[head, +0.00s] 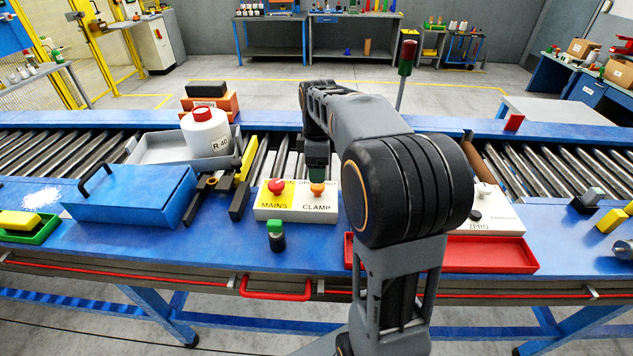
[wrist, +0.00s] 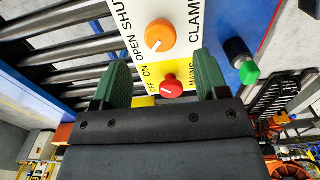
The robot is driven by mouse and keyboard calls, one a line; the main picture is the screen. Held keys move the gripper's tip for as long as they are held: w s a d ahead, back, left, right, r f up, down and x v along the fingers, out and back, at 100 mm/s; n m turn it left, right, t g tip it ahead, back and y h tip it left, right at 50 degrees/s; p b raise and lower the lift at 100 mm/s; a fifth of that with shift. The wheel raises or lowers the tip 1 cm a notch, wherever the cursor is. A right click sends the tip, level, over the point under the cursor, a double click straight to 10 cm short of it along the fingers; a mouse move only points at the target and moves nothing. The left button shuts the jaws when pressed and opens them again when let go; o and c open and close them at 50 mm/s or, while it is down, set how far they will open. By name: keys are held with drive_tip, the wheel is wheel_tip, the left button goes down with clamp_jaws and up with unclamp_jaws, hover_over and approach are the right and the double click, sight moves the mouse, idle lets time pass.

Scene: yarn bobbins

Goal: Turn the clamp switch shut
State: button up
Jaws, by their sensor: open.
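The clamp switch is an orange knob (head: 317,189) on the white CLAMP half of a switch box (head: 295,214). In the wrist view the orange knob (wrist: 160,36) lies just beyond my fingertips, and its pale mark appears to lean towards OPEN. The red MAINS knob (head: 276,186) is beside it on the yellow half; in the wrist view this red knob (wrist: 172,88) shows between my fingers. My gripper (wrist: 165,62) is open and empty, with green fingers. In the head view my gripper (head: 318,172) is partly hidden behind my arm, near the box's far side.
A small green-capped cylinder (head: 276,236) stands in front of the box. A blue case (head: 130,195), a dark tool with a yellow part (head: 246,165) and a white R 40 container (head: 206,135) are left. A red tray (head: 487,254) and ZERO box (head: 495,215) are right.

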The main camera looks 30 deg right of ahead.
sight(318, 190)
drive_tip(key=shift+f, duration=2.9)
drive_tip(key=c, duration=0.9)
